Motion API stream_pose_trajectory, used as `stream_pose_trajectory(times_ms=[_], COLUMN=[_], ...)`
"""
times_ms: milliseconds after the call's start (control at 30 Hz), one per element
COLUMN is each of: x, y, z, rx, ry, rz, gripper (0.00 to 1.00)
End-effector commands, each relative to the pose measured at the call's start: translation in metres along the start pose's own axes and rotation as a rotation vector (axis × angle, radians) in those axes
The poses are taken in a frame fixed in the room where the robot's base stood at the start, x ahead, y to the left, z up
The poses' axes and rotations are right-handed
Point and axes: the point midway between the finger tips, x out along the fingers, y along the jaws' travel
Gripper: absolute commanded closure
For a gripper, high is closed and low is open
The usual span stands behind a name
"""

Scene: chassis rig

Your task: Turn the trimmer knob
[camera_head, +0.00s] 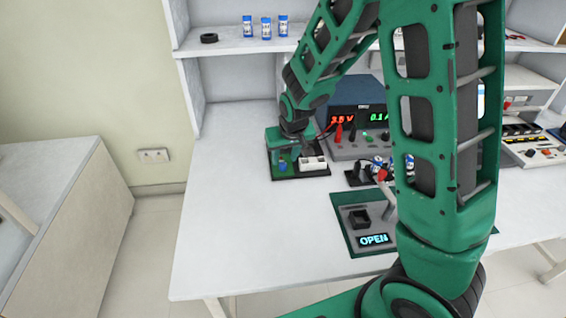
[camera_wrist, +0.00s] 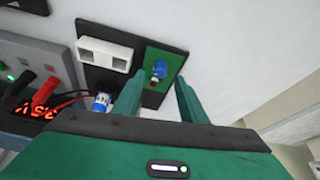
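The trimmer knob (camera_wrist: 160,67) is a small blue knob on a green board (camera_wrist: 172,56), with a small red part beside it. It also shows in the head view (camera_head: 283,167) at the front of the black base plate. My gripper (camera_wrist: 159,79) is open, its two green fingers apart with nothing between them. In the wrist view the knob appears just beyond the fingertips, in line with the gap; I cannot tell the exact height between them. In the head view my gripper (camera_head: 276,143) is above and behind the knob.
A white block with two openings (camera_head: 313,163) sits beside the green board. A power supply (camera_head: 360,125) with red and black leads stands behind. A fixture with an "OPEN" display (camera_head: 374,240) lies nearer on the table. The table's left front (camera_head: 225,235) is clear.

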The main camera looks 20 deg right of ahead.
Motion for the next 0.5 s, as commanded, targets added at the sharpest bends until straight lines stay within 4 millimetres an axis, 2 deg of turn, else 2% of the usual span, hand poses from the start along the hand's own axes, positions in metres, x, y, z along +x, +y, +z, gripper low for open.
stream_pose_trajectory(times_ms=[200, 500], x=[0.027, 0.039], y=[0.000, 0.000], z=[0.000, 0.000], rx=[-0.001, 0.000], ry=[-0.001, 0.001], rz=[0.000, -0.001], gripper=[0.62, 0.62])
